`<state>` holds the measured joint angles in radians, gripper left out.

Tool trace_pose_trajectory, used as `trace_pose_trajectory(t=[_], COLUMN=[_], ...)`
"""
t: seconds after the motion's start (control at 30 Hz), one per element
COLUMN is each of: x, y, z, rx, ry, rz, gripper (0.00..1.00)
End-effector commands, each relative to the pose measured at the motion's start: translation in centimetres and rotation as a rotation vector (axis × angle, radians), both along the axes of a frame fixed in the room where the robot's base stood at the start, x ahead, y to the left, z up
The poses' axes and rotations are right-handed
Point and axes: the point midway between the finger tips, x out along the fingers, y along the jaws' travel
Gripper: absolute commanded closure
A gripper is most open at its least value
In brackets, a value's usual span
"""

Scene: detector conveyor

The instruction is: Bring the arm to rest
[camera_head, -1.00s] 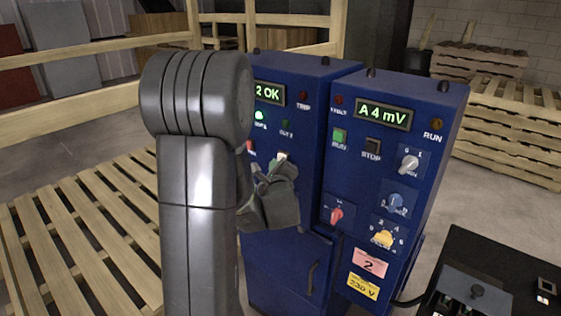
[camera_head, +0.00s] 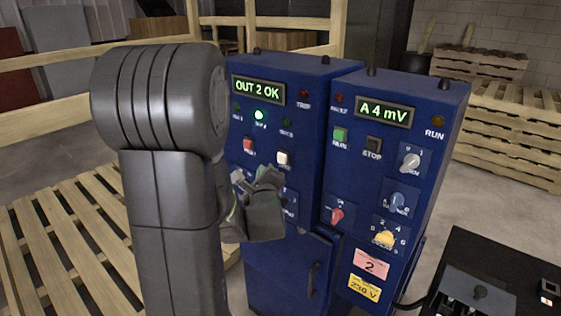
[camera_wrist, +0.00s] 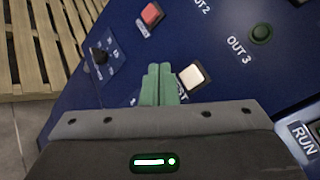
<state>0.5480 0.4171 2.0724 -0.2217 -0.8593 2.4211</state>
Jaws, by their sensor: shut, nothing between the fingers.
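My gripper (camera_head: 254,181) is in front of the lower part of the left blue cabinet (camera_head: 275,262), left of centre in the head view. In the wrist view my gripper (camera_wrist: 160,72) shows two green fingers pressed together with nothing between them. The fingertips appear close to a white button (camera_wrist: 194,76); I cannot tell whether they touch the panel. A red button (camera_wrist: 150,14) and a black knob (camera_wrist: 99,55) are on the same panel. The display (camera_head: 258,91) reads "OUT 2 OK", and a green lamp (camera_head: 259,115) is lit below it. My arm hides the cabinet's left side.
A second blue cabinet (camera_head: 348,262) with a display reading "A 4 mV" (camera_head: 384,111) stands to the right. A dark table (camera_head: 460,252) is at lower right. Wooden pallets lie at left (camera_head: 75,235) and are stacked at right (camera_head: 510,130). A wooden rail (camera_head: 95,57) runs behind.

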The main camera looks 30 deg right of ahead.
Motion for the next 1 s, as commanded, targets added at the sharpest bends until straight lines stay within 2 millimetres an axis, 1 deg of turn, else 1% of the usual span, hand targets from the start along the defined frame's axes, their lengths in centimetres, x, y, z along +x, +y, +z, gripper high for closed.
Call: trace_pose_trajectory(t=[0.57,0.67,0.8,1.0], x=[0.0,0.2,0.7,0.8], y=[-0.1,-0.6,-1.8,-2.2], z=[0.0,0.1,0.3,0.5], rx=[0.0,0.001,0.001,0.002], ry=[0.001,0.001,0.003,0.004], rz=[-0.001,-0.002,-0.002,-0.002], gripper=[1.0,1.0,1.0,1.0])
